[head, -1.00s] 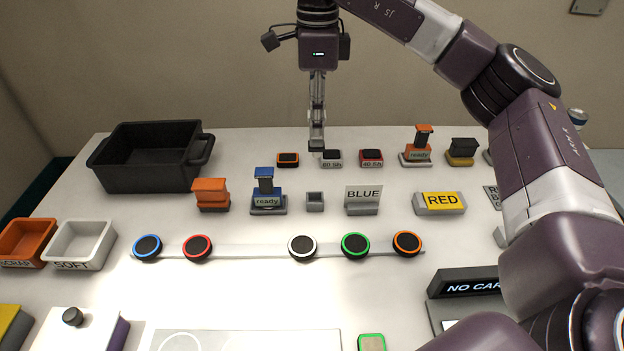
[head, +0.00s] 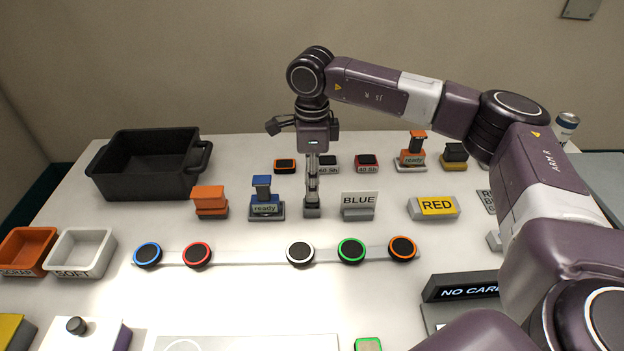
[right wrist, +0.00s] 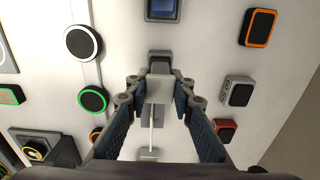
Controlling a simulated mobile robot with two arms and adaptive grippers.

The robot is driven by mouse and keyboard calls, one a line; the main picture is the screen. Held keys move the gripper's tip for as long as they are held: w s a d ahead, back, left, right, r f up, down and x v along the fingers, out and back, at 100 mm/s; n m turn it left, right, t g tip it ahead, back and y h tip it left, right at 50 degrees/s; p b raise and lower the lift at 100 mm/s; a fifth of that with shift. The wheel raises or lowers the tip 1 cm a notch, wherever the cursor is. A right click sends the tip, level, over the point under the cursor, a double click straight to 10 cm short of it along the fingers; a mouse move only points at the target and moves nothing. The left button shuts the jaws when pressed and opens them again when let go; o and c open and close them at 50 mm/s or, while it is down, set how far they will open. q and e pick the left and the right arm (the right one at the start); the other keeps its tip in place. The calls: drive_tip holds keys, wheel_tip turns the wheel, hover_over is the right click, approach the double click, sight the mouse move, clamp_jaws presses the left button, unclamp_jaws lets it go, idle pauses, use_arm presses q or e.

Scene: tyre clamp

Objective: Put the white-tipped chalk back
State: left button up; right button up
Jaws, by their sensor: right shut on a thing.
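My right gripper (head: 312,203) points straight down over the small grey holder, between the blue "ready" stamp (head: 264,200) and the BLUE sign (head: 359,204). In the right wrist view its fingers (right wrist: 159,88) are closed on a light grey piece, seen end-on, which I take to be the chalk (right wrist: 158,90). I cannot make out its white tip. The dark-mouthed grey holder (right wrist: 160,63) shows just beyond the fingertips. Whether the piece is inside the holder or above it, I cannot tell. My left gripper is out of view.
A rail with several coloured-ring pucks (head: 300,252) runs in front. Behind stand an orange-edged block (head: 285,166), a grey block (head: 328,163) and a red block (head: 367,162). A black bin (head: 150,180) stands back left; the RED sign (head: 436,207) stands right.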

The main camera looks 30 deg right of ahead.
drive_tip(key=shift+f+b, duration=0.35)
drive_tip(key=o, duration=1)
drive_tip(key=shift+r, duration=0.15)
drive_tip(key=shift+r+p, duration=0.25)
drive_tip(key=shift+p, duration=0.1)
wheel_tip(320, 180, up, 11)
drive_tip(key=shift+f+b, duration=0.15)
drive_tip(key=shift+b, duration=1.05)
drive_tip(key=shift+r, duration=0.7)
